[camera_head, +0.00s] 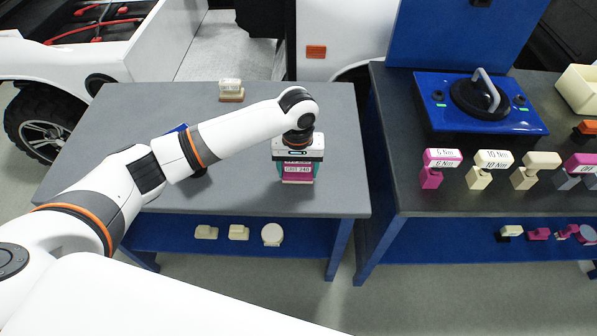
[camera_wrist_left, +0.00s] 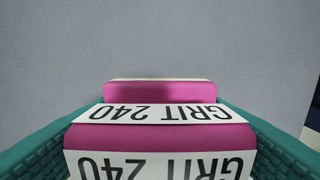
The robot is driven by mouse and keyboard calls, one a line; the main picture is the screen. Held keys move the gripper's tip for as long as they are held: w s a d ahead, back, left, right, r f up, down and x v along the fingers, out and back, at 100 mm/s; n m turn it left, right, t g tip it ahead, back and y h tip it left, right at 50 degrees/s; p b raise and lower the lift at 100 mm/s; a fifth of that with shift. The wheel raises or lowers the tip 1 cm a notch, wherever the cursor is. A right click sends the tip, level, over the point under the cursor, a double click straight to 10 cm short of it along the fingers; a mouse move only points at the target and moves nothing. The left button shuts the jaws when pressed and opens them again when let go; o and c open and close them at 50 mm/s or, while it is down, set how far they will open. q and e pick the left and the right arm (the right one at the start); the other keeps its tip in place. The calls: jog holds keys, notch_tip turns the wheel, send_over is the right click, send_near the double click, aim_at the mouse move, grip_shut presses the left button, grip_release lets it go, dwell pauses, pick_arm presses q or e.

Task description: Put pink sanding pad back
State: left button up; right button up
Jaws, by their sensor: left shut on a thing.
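The pink sanding pad (camera_head: 298,180) carries white labels reading GRIT 240. My left gripper (camera_head: 299,170) is shut on it, over the right part of the grey table (camera_head: 260,115). In the left wrist view the pad (camera_wrist_left: 160,135) sits between the two teal fingers (camera_wrist_left: 160,128), and its lower pink part with a pale edge points at a plain grey surface. I cannot tell whether the pad touches the table. My right gripper is not in view.
A cream block with a brown base (camera_head: 231,91) stands at the table's back. Several cream items, one a round white disc (camera_head: 273,235), lie on the blue lower shelf (camera_head: 180,232). A second bench at right holds a blue tester (camera_head: 450,115) and a row of labelled blocks (camera_head: 492,168).

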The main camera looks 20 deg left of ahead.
pick_arm(q)
jog(key=shift+f, duration=0.9)
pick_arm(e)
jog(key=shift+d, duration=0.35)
pick_arm(q)
jog(key=o, duration=0.9)
jog(key=shift+f, duration=0.15)
jog(key=shift+o, duration=0.2)
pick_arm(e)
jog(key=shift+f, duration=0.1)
pick_arm(q)
notch_tip(320, 180, up, 12)
jog(key=shift+r, duration=0.2)
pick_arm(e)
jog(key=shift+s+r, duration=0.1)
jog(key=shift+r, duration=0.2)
pick_arm(q)
jog(key=shift+f, duration=0.1)
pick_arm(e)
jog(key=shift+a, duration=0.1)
